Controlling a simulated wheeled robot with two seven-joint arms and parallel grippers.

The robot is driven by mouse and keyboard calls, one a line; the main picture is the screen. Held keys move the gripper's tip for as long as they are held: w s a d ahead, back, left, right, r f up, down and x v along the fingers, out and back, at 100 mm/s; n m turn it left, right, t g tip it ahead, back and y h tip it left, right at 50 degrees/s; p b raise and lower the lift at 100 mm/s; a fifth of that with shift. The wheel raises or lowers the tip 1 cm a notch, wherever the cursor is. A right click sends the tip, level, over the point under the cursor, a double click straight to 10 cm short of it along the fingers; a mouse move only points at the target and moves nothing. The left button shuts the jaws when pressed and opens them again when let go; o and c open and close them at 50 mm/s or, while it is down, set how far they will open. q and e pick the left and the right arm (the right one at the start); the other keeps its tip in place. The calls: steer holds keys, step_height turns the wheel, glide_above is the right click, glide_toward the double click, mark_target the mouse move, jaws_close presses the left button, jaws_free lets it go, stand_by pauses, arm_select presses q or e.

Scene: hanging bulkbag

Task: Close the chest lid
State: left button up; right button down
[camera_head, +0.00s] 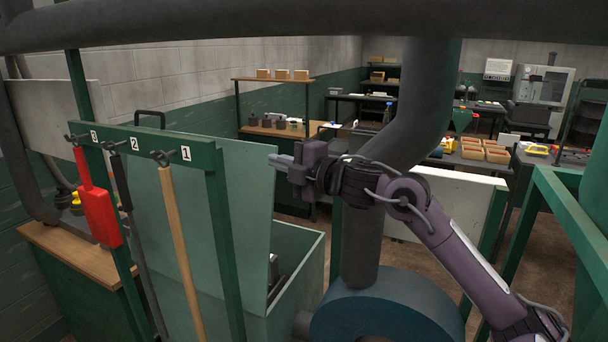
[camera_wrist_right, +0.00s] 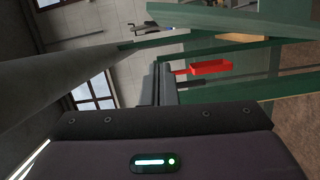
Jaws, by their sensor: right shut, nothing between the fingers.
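The chest (camera_head: 305,285) is a grey-green box at the lower middle of the head view, with some dark items partly visible inside. Its lid (camera_head: 245,215) is a large grey-green panel standing raised, upright and leaning slightly back, partly behind the tool rack. My right gripper (camera_head: 275,159) comes in from the right, shut and empty, its fingertips pointing left close to the lid's upper right edge. I cannot tell whether they touch it. The shut fingers also show in the right wrist view (camera_wrist_right: 157,88). My left gripper is not in view.
A green rack (camera_head: 150,135) with numbered hooks holds a red tool (camera_head: 97,212), a dark rod and a wooden handle (camera_head: 181,250) before the lid. A thick grey pipe (camera_head: 412,105) and a round blue-grey base (camera_head: 385,308) stand right of the chest. Shelves and benches lie behind.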

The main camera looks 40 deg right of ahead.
steer(key=shift+s+b, duration=1.15)
steer(key=shift+s, duration=2.3)
arm_select(q)
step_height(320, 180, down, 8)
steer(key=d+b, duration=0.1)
steer(key=b, duration=0.4)
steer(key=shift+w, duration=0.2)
arm_select(e)
steer(key=w+a+r+m+g+y, duration=0.1)
steer(key=w+a+r+m, duration=0.2)
steer(key=a+r, duration=0.5)
steer(key=shift+w+a+r, duration=0.15)
steer(key=shift+w+r, duration=0.1)
steer(key=shift+w, duration=0.65)
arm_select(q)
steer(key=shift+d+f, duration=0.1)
